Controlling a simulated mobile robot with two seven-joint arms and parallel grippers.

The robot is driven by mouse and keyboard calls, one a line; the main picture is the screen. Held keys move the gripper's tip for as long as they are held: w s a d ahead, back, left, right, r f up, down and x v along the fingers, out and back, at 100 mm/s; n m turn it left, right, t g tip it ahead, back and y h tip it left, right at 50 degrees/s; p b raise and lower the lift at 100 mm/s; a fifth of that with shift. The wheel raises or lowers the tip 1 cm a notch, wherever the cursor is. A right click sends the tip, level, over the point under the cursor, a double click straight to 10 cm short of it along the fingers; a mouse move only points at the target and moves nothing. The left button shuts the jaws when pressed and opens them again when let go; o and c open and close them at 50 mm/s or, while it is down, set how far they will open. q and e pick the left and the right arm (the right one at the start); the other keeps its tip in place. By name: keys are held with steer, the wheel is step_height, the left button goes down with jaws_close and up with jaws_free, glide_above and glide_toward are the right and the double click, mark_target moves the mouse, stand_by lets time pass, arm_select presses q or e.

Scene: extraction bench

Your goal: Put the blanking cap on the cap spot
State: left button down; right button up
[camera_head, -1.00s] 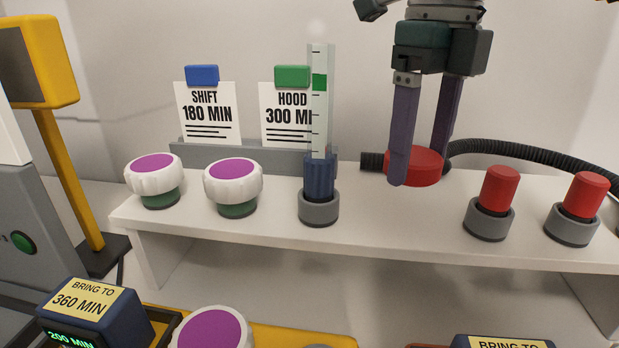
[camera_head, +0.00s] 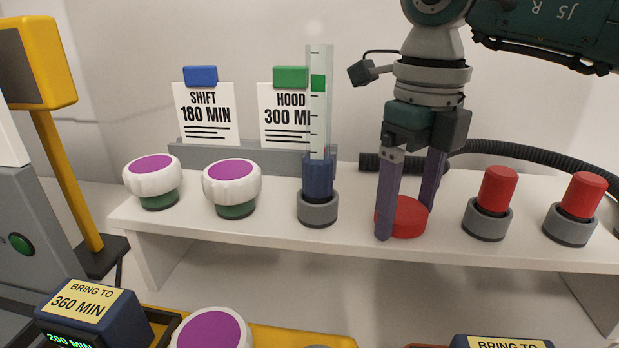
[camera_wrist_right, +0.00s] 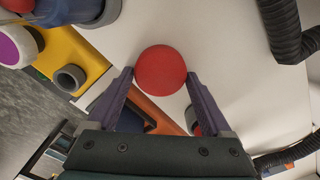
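The blanking cap, a flat red disc (camera_head: 406,217), is between the two fingers of my right gripper (camera_head: 405,222), over the front part of the white shelf. In the right wrist view the red disc (camera_wrist_right: 161,72) sits between the fingertips of my right gripper (camera_wrist_right: 160,80), which touch its sides. I cannot tell whether its underside rests on the shelf or is just above it. No separate mark for the cap spot shows; it may be hidden under the cap. My left gripper is not in view.
A black corrugated hose (camera_head: 520,155) lies behind the gripper. Two red plugs in grey holders (camera_head: 487,222) stand to the right. A cylinder in a grey holder (camera_head: 318,207) and two purple-topped knobs (camera_head: 232,183) stand left. The white shelf (camera_head: 270,232) has a free front strip.

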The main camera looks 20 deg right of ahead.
mark_target(407, 210)
steer(key=shift+o, duration=1)
step_height(407, 210, up, 12)
steer(key=shift+r+b, duration=0.2)
steer(key=shift+b, duration=0.15)
